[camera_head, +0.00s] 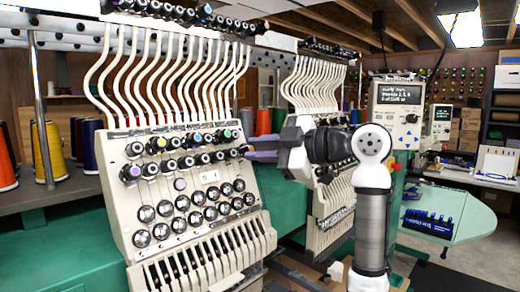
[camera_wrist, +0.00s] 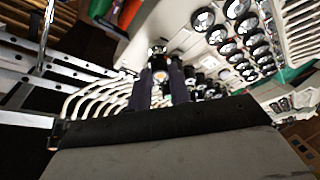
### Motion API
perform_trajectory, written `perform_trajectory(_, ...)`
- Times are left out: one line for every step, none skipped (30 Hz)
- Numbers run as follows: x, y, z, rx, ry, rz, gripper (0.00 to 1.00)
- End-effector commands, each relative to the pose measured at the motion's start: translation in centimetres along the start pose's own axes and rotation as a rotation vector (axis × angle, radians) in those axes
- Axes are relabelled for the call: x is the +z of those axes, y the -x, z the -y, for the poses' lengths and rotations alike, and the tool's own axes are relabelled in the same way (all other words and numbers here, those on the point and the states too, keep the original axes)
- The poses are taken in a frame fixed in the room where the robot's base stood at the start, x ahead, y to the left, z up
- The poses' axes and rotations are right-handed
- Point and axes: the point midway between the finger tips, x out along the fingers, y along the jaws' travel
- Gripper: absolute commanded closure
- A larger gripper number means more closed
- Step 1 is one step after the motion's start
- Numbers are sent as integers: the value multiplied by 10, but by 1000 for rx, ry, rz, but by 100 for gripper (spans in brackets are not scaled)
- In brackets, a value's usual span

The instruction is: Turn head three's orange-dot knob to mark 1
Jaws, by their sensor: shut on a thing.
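The cream embroidery head (camera_head: 140,205) at the left of the head view carries rows of black knobs with coloured dots. My gripper (camera_head: 249,153) reaches in from the right to the right end of the upper knob rows. In the wrist view my gripper (camera_wrist: 162,88) is shut on a knob (camera_wrist: 161,76) with a pale yellow-orange centre, between its two dark fingers. In the head view that knob is mostly hidden by the fingers. Its pointer and marks cannot be read, nor can the head's small white label (camera_head: 209,177).
A second embroidery head (camera_head: 318,85) stands just right, behind my arm. White curved thread tubes (camera_head: 165,70) rise above the near head. Thread cones (camera_head: 47,150) stand on a shelf at left. A control panel (camera_head: 397,105) and a green table (camera_head: 450,215) are at right.

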Motion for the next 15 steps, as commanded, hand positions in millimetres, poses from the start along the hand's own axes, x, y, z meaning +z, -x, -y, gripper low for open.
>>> perform_trajectory(-1, 0, -1, -16, 40, -2, 100)
perform_trajectory(-1, 0, -2, -26, 67, -1, 100)
perform_trajectory(-2, 0, -2, -39, 103, -2, 100)
perform_trajectory(-2, 0, -2, -49, 129, -1, 100)
perform_trajectory(-1, 0, -2, -60, 155, -1, 100)
perform_trajectory(-1, 0, -3, -73, 191, -2, 100)
perform_trajectory(-2, 0, -3, -85, 218, -1, 100)
perform_trajectory(-2, 0, -3, -94, 245, -2, 100)
perform_trajectory(-2, 0, -3, -109, 280, -1, 100)
perform_trajectory(-2, 0, -4, -118, 306, -1, 100)
perform_trajectory(-2, 0, -4, -128, 333, -1, 100)
perform_trajectory(-2, 0, -4, -142, 369, 0, 100)
perform_trajectory(-2, 0, -4, -151, 396, 0, 100)
perform_trajectory(-2, 0, -5, -162, 422, 0, 100)
perform_trajectory(-2, 0, -5, -176, 457, 0, 100)
